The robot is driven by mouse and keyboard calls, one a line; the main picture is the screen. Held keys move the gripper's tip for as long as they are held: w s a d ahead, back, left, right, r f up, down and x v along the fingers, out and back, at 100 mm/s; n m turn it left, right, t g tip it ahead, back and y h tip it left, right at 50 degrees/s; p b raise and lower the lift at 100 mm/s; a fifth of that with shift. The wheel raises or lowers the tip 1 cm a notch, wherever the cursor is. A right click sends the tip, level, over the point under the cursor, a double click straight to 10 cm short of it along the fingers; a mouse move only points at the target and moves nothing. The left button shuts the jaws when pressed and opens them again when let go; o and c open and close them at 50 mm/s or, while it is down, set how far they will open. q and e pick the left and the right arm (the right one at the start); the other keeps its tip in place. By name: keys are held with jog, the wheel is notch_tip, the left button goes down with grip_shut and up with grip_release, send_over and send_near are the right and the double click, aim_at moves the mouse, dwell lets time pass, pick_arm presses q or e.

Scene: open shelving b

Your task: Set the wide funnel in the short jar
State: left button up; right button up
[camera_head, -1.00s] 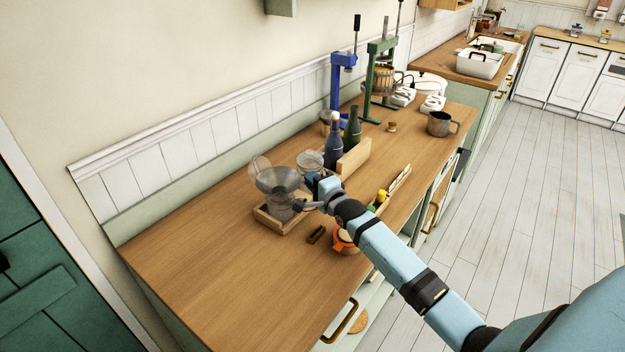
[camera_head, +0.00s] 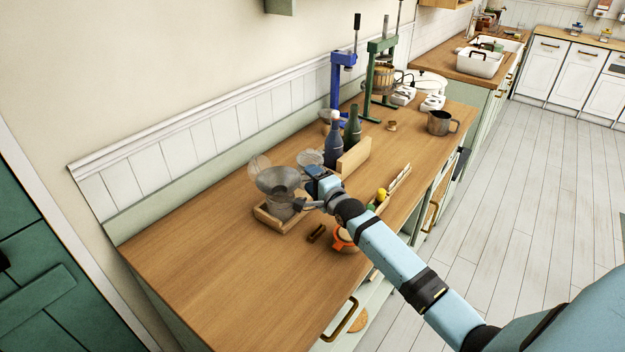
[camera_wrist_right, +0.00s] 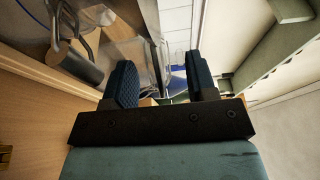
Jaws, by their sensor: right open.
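A wide grey funnel (camera_head: 278,181) sits mouth up at the left of the bench in the head view. Its lower part goes down into a short see-through jar (camera_head: 281,210), standing in a shallow wooden tray (camera_head: 268,221). My right gripper (camera_head: 303,203) is close at the right side of the funnel and jar; whether it touches them I cannot tell. In the right wrist view, the two dark fingers (camera_wrist_right: 160,82) stand apart with nothing clearly held between them. My left gripper is not in view.
Behind the funnel are a clear round glass thing (camera_head: 259,165) and a glass vessel (camera_head: 309,158). Dark bottles (camera_head: 352,128) and a wooden block (camera_head: 354,158) stand to the right. An orange-rimmed vessel (camera_head: 341,241) is under my arm. The bench's left front is clear.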

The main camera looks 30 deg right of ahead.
jog(key=s+b, duration=0.1)
jog(key=s, duration=1.2)
jog(key=shift+s+d, duration=0.15)
jog(key=shift+s, duration=0.25)
